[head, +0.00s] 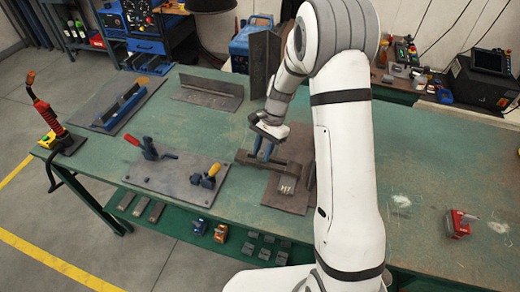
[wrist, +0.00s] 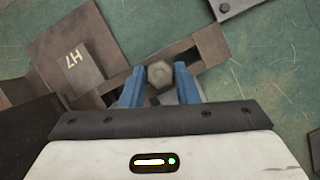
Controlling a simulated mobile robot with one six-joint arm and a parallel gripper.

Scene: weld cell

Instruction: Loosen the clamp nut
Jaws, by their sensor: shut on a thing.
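The clamp nut (wrist: 160,73) is a grey hex nut on a brown steel clamp bar (wrist: 205,45) in the wrist view. My gripper (wrist: 159,80) has its two blue fingers on either side of the nut, shut on it. In the head view my gripper (head: 263,151) points down at the clamp bar (head: 293,169), which lies over a brown plate (head: 285,203) on the green bench. The nut is hidden there by the fingers. How far down the nut the fingers reach cannot be told.
A plate marked H7 (wrist: 75,60) lies left of the nut. In the head view, a grey fixture plate (head: 150,180) with a red-handled clamp (head: 148,148) and a yellow-handled clamp (head: 207,177) lies left. An upright angle plate (head: 262,65) stands behind my gripper. The bench right of my arm is mostly clear.

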